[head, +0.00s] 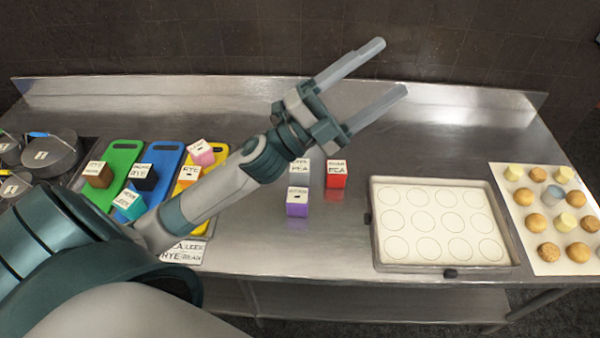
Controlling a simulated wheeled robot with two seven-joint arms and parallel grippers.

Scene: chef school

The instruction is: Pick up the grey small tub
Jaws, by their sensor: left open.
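A small grey-blue tub (552,195) stands among round buns and pale yellow pieces on the white sheet at the far right of the counter. It is the only small grey tub I can make out. My left gripper (391,66) is open, with nothing between its fingers. It is raised over the back of the counter, pointing up and right, well to the left of the tub and apart from it. My right gripper is not in view.
A baking tray (375,245) with printed circles lies left of the white sheet (545,262). Purple (297,203) and red (336,174) cubes stand mid-counter. Cutting boards with more cubes and dark pans (52,155) are at left. The back right counter is clear.

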